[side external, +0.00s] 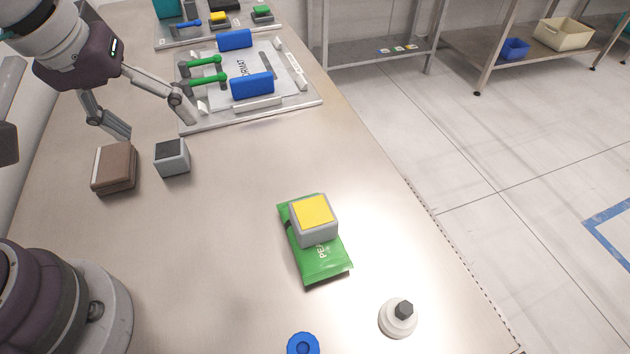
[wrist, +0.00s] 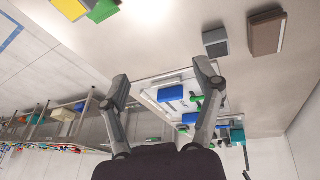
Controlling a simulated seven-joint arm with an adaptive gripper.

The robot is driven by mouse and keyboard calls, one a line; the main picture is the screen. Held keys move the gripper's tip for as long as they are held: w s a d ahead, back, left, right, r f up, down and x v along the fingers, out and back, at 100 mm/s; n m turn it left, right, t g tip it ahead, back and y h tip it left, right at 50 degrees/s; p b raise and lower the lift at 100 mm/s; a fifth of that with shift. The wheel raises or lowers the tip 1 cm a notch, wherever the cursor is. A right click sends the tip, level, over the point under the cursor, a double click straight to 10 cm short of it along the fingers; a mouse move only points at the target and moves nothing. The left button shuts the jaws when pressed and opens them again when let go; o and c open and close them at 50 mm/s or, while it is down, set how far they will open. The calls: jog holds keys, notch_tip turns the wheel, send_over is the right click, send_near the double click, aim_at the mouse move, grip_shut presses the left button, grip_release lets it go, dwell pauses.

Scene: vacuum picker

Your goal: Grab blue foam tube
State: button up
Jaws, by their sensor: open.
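A round blue piece with a dark hole in its middle (side external: 302,343) stands at the bottom edge of the side view, partly cut off. It may be the blue foam tube; I cannot tell for sure. Two blue blocks, one nearer (side external: 252,86) and one farther (side external: 234,40), sit on a white fixture board (side external: 285,103). Blue blocks also show in the wrist view (wrist: 172,91). My gripper (side external: 158,122) is open and empty, its fingers wide apart above the table, left of the board. It is far from the round blue piece.
A brown box (side external: 114,168) and a grey box with a dark top (side external: 172,157) stand near my fingers. A yellow-topped grey box (side external: 313,219) rests on a green packet (side external: 322,262). A white round piece with a dark knob (side external: 398,317) stands near the right edge.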

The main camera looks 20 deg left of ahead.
jog(key=s+d+f+n+g+h, duration=0.15)
jog(key=d+f+n, duration=0.35)
jog(key=d, duration=0.5)
jog(key=n+g, duration=0.3)
jog(key=n, duration=0.3)
send_near(300, 347)
jog(key=f, duration=0.2)
jog(key=shift+n+h, duration=0.25)
jog(key=shift+n, duration=0.05)
jog(key=f, duration=0.6)
jog(key=d+f, duration=0.1)
jog(key=f, duration=0.2)
jog(key=shift+s+d+f, duration=0.1)
jog(key=shift+s, duration=0.15)
jog(key=shift+w+f, duration=0.1)
jog(key=shift+f, duration=0.35)
jog(key=shift+c, duration=0.4)
